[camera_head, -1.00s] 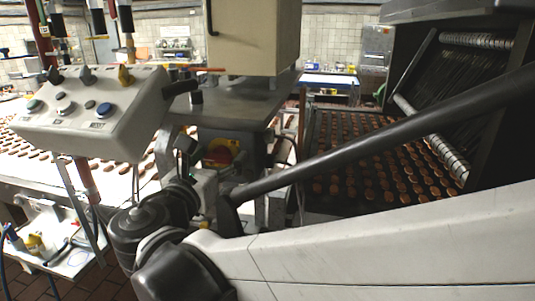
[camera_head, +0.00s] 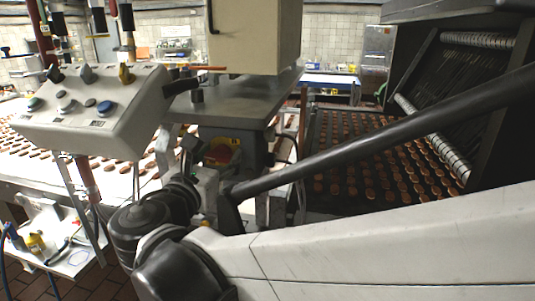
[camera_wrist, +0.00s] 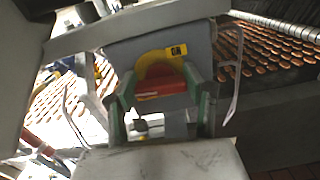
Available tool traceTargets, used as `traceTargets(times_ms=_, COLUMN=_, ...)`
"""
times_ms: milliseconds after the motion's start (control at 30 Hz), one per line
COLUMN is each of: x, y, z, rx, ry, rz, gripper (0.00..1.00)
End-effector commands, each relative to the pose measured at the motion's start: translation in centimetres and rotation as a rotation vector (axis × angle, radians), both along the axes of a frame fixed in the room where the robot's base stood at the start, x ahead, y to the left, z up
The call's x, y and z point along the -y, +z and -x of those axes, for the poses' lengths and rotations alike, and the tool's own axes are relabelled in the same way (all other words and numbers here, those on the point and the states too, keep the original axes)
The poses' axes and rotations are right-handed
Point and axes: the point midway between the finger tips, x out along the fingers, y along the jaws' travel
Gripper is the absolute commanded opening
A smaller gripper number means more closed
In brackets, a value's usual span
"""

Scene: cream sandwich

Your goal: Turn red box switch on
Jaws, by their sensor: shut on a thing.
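The red switch handle (camera_wrist: 160,84) sits on a yellow backing plate (camera_wrist: 157,62) on the front of a grey box (camera_wrist: 199,45). In the wrist view it lies across the picture, nearly level with a slight tilt. My gripper (camera_wrist: 159,86) is shut on the handle, with one green-edged finger at each end of it. In the head view the red handle (camera_head: 226,153) shows small under the metal table, with my gripper (camera_head: 208,159) at it. My wrist partly hides the lower box there.
A sloped control panel (camera_head: 90,107) with buttons stands at the left. A metal table (camera_head: 240,98) lies above the switch. A conveyor with brown biscuits (camera_head: 375,160) runs at the right. Cables (camera_wrist: 236,75) hang beside the grey box.

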Motion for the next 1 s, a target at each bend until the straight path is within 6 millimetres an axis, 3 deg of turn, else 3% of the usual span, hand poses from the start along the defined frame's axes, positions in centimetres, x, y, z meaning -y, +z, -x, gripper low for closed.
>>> traceTargets(times_ms=1000, x=0.25, y=-0.28, z=0.05, rx=0.186, ry=0.000, rz=-0.897, gripper=0.20)
